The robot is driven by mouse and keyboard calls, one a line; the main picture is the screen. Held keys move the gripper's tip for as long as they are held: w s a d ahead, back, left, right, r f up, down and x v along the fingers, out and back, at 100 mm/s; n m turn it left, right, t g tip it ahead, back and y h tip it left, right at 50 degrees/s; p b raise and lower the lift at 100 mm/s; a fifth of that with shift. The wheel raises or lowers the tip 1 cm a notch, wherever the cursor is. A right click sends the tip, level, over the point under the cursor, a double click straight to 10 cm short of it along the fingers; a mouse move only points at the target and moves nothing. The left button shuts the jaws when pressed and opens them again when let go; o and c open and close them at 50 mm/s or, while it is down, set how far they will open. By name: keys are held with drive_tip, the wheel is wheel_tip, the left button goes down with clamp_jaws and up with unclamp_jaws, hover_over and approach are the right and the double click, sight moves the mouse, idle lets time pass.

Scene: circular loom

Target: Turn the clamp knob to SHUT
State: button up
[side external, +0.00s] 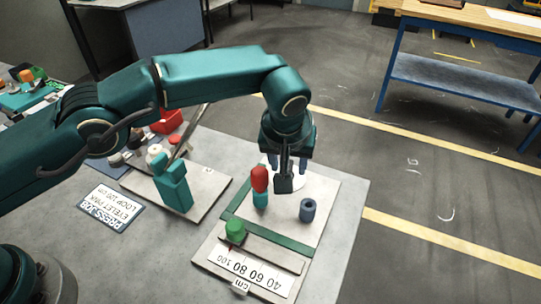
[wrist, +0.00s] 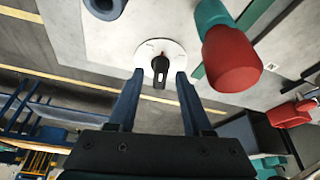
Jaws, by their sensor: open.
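The clamp knob (wrist: 160,66) is a black bar-shaped handle on a round white dial (wrist: 174,48). In the wrist view it lies between the tips of my gripper (wrist: 160,75), with a gap on both sides. The gripper is open and empty, its two blue fingers pointing at the dial. The small marks on the dial are too small to read, so I cannot tell which setting the knob shows. In the side view my gripper (side external: 287,170) hangs low over the white dial (side external: 313,182), mostly hiding the dial and the knob.
A red-topped teal post (side external: 260,181) stands close left of my gripper. A dark blue hollow cylinder (side external: 307,210) stands at its front right. A green knob (side external: 235,229) sits by a centimetre scale (side external: 250,273) at the front. A teal block (side external: 173,187) stands on another board.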

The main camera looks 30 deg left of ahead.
drive_tip(key=shift+c, duration=0.3)
clamp_jaws()
drive_tip(key=shift+a+m, duration=0.1)
drive_tip(key=shift+m, duration=0.3)
drive_tip(key=m+h, duration=0.2)
drive_tip(key=m, duration=0.3)
drive_tip(key=shift+a, duration=0.15)
drive_tip(key=m+h, duration=0.1)
drive_tip(key=m, duration=0.2)
drive_tip(key=m+g+h, duration=0.1)
drive_tip(key=m, duration=0.2)
drive_tip(key=shift+w+a, duration=0.1)
drive_tip(key=shift+w, duration=0.05)
drive_tip(key=shift+h, duration=0.3)
drive_tip(key=shift+o, duration=0.3)
unclamp_jaws()
